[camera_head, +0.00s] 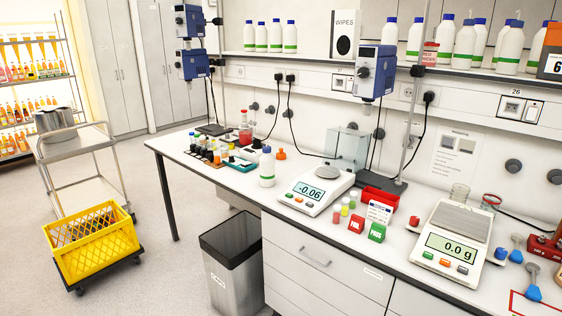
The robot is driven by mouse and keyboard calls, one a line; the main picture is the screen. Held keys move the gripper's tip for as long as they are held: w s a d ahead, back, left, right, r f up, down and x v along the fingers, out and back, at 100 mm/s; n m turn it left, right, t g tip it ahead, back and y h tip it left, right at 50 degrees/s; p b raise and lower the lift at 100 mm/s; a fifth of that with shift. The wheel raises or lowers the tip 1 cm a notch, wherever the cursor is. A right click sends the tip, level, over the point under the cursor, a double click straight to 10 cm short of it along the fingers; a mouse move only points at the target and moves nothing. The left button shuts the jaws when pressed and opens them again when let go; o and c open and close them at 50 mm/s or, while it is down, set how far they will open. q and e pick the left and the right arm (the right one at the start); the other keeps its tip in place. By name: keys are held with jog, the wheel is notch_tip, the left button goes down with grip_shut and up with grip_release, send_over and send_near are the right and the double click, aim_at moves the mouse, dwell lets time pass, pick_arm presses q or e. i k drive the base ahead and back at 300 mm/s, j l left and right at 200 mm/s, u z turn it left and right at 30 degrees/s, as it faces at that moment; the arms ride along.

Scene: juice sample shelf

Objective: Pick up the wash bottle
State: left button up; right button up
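A white bottle with a blue cap and green band (267,168) stands upright on the bench, left of the small balance. Several similar white bottles stand on the wall shelf; one at the right (511,48) seems to have a thin spout at its top. I cannot tell for certain which bottle is the wash bottle. Neither of my grippers is in view.
The bench (225,184) also holds a small balance (317,190), a larger balance (453,245), a red tray (378,197) and several vials.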

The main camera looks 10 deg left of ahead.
aim_at(266, 160)
jog(key=i+j, duration=0.2)
jog(key=j, duration=0.2)
jog(key=i+j+z, duration=0.1)
jog(key=j, duration=0.25)
jog(key=i+j, duration=0.3)
jog(key=i+j+z, duration=0.1)
jog(key=j, duration=0.4)
jog(key=i, duration=0.1)
